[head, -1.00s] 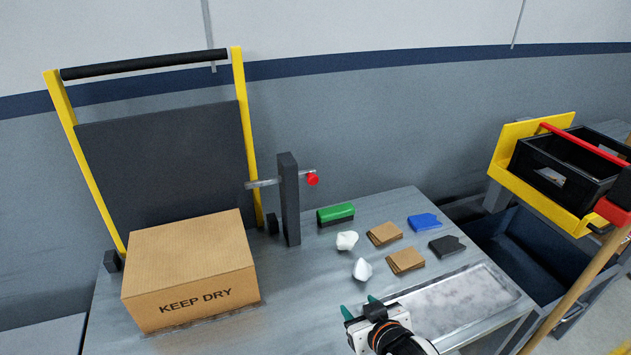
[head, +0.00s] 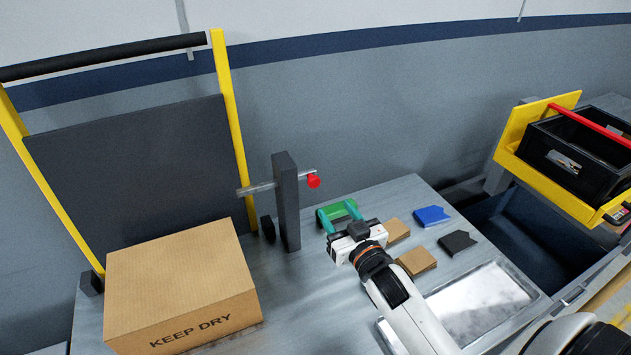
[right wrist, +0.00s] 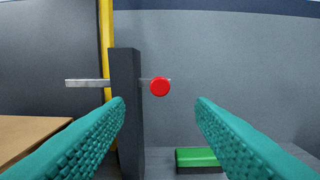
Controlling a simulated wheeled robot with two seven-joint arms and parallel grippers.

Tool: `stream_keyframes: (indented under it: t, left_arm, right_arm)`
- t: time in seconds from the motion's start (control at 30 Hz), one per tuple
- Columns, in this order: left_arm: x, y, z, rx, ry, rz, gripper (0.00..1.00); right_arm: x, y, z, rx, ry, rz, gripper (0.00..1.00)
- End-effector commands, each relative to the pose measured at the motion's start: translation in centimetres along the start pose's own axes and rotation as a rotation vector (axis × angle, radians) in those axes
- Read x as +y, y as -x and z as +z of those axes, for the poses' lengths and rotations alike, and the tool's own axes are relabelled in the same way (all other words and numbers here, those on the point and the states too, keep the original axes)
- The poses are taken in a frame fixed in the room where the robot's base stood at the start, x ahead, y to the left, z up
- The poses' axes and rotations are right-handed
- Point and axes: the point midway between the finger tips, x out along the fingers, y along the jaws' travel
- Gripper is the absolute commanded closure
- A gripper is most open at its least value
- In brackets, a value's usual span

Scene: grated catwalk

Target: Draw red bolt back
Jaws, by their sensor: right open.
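The red bolt knob (head: 314,181) sits on a grey metal rod (head: 258,188) that passes through a dark upright post (head: 287,205). The rod's left end reaches to the yellow frame post. My right gripper (head: 340,218) is open and empty, below and slightly right of the knob, over the table. In the right wrist view the red knob (right wrist: 160,87) shows between and beyond the two teal fingers (right wrist: 160,112), a little above their tips and not touched. My left gripper is not in view.
A cardboard box (head: 180,280) stands before the dark panel (head: 130,170) in the yellow frame. A green block (head: 338,208) lies beyond my right gripper. Brown, blue (head: 432,215) and black pieces and a metal tray (head: 480,305) lie to the right.

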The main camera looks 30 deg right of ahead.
Motion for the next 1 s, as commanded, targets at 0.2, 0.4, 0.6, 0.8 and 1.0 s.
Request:
stream_keyframes:
  t: [0.2, 0.4, 0.6, 0.8, 1.0]
  left_arm:
    - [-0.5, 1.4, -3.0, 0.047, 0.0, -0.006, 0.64]
    - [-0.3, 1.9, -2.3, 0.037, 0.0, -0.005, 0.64]
    - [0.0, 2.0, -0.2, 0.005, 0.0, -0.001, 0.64]
    - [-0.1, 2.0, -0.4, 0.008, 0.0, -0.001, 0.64]
    - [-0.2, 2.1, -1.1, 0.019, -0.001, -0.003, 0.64]
  right_arm:
    - [0.0, -4.7, 0.4, -0.001, 0.001, -0.001, 0.5]
    - [0.0, -8.0, 0.2, 0.0, 0.0, 0.0, 0.5]
    - [0.0, -9.7, 0.1, 0.002, 0.0, 0.0, 0.5]
    - [0.1, -9.9, 0.0, 0.001, 0.0, 0.0, 0.5]
    - [0.1, -9.9, 0.0, 0.001, 0.0, 0.0, 0.63]
